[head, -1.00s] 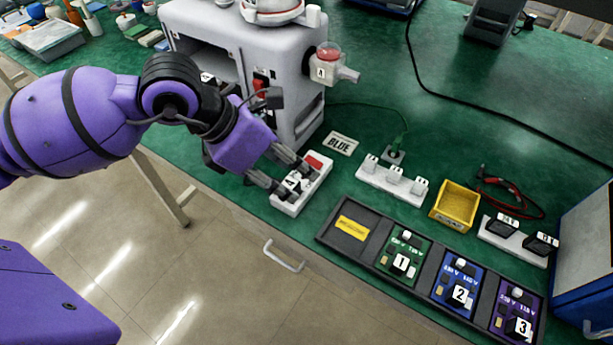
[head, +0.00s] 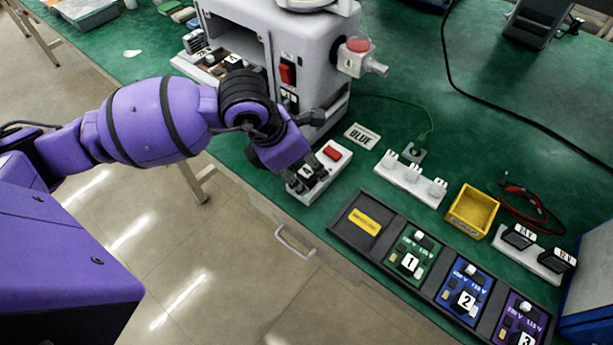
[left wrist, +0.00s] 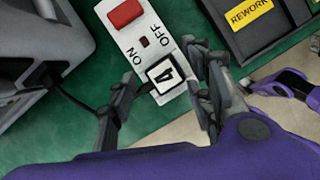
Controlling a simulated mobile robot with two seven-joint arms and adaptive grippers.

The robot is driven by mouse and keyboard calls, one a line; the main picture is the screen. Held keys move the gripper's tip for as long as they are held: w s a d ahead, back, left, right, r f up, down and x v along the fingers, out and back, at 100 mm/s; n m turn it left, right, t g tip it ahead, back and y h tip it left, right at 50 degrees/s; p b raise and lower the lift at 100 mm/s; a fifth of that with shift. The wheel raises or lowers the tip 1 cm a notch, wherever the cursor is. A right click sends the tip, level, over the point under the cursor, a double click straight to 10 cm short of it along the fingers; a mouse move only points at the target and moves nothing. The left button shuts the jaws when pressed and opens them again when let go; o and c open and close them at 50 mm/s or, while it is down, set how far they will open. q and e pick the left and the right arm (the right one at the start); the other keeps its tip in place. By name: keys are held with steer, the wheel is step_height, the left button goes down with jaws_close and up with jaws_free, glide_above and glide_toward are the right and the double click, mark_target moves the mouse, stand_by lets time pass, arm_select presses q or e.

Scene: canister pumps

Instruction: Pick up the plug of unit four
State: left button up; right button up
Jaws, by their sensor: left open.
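The plug of unit four (head: 306,173) is a black block with a white "4" label, seated in a white power strip (head: 337,165) with a red switch. The plug also shows in the left wrist view (left wrist: 165,75), where a dark cord leads away to the left. My left gripper (head: 307,176) is open, with one finger on either side of the plug. A purple and dark part of mine (left wrist: 285,84) shows at the right edge there.
The grey pump unit (head: 320,50) stands close behind the strip. A black tray (head: 345,230) with numbered boards lies to the right. Beyond it are another white strip (head: 410,185), a yellow bin (head: 472,212) and a strip with black plugs (head: 530,255). Green bench is free between them.

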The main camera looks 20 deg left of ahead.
arm_select(q)
steer(key=c, duration=1.1)
steer(key=shift+c, duration=0.2)
steer(key=shift+r, duration=0.15)
